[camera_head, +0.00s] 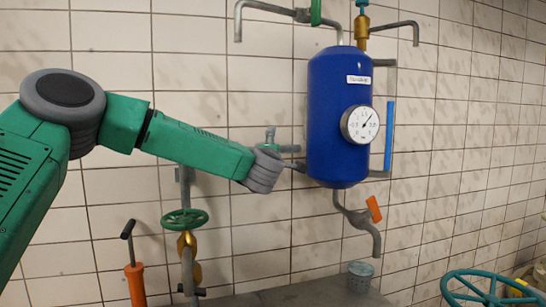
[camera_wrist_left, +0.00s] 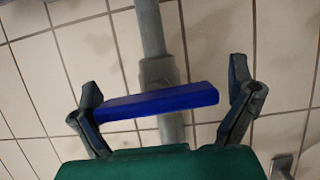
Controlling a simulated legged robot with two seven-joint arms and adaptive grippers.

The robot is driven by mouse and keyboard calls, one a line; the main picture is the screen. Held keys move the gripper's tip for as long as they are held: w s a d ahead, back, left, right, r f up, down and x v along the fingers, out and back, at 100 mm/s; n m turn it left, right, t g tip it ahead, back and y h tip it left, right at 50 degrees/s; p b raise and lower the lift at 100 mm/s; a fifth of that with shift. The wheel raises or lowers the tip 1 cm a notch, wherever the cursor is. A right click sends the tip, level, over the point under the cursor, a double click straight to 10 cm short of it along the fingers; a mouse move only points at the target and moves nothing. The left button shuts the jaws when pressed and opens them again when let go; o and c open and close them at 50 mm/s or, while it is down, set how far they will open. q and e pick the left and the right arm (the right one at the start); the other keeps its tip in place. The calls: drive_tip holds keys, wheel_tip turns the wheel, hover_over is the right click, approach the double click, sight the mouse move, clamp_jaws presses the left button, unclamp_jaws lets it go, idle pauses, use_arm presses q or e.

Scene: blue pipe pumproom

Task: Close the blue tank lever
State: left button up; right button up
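The blue tank (camera_head: 330,110) hangs on the tiled wall, with a round white gauge on its front. My left arm reaches in from the left, and my left gripper (camera_head: 290,163) is at the tank's lower left side. In the left wrist view a blue lever (camera_wrist_left: 158,101) lies across a grey pipe (camera_wrist_left: 152,40), slightly tilted. The left gripper (camera_wrist_left: 168,98) is open there, one finger near each end of the lever; I cannot tell whether either touches it. In the head view I cannot make out this lever near the gripper. My right gripper is not in view.
An orange-handled tap (camera_head: 374,208) is under the tank, above a small grey cup (camera_head: 360,273) on a grey ledge (camera_head: 290,294). A green handwheel (camera_head: 184,219) and an orange pump handle (camera_head: 135,283) stand lower left. A teal wheel (camera_head: 490,288) is lower right.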

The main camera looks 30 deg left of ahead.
use_arm(q)
drive_tip(key=v, duration=1.2)
drive_tip(key=shift+f, duration=0.2)
drive_tip(key=shift+w+a, duration=0.1)
